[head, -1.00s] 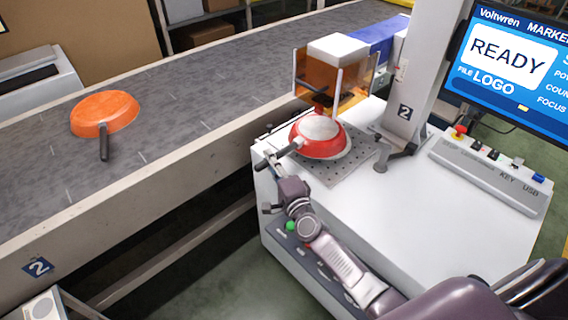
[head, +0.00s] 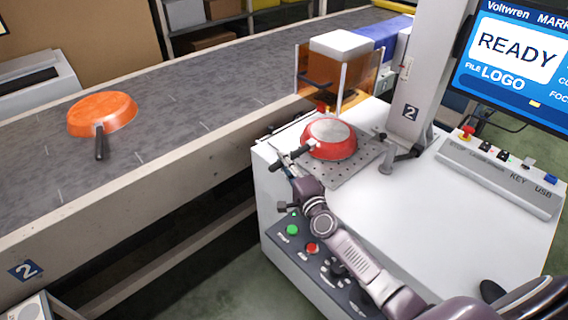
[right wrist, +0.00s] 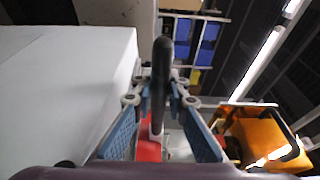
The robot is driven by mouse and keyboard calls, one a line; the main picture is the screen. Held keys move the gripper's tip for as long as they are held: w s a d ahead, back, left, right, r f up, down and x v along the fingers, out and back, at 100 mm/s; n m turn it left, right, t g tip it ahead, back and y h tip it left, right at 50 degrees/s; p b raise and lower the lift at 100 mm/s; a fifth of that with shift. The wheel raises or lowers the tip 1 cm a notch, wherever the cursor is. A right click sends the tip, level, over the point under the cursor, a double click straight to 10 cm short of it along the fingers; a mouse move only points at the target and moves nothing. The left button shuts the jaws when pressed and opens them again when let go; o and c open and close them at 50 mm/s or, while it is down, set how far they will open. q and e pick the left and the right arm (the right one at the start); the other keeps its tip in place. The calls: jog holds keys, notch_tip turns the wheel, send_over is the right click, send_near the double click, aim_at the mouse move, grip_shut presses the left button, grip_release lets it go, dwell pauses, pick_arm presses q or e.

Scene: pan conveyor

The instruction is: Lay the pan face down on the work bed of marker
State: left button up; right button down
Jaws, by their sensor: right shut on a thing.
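The red pan (head: 329,140) is upside down, its grey base facing up, over the perforated work bed (head: 348,178) of the marker. It looks nearly level; I cannot tell whether its rim touches the bed all around. Its black handle points to the front left. My right gripper (head: 283,160) is shut on the handle at the bed's left edge. In the right wrist view, the dark handle (right wrist: 160,75) runs between the blue-padded fingers of the right gripper (right wrist: 159,98), with a bit of red pan below. My left gripper is not in view.
An orange pan (head: 102,114) lies upside down on the grey conveyor (head: 190,105). The marker's amber guard (head: 350,80) and column (head: 412,100) stand behind the bed. A control panel with a green button (head: 292,230) is at the front.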

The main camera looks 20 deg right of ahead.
jog(key=shift+r, duration=0.15)
jog(key=shift+f+b, duration=0.45)
jog(key=c, duration=2.3)
grip_release()
jog(key=shift+f, duration=0.2)
jog(key=o, duration=0.4)
jog(key=shift+r, duration=0.1)
jog(key=shift+r, duration=0.2)
jog(key=shift+r+p, duration=0.4)
jog(key=shift+p, duration=0.2)
jog(key=s, duration=1.2)
jog(key=shift+d+f, duration=0.15)
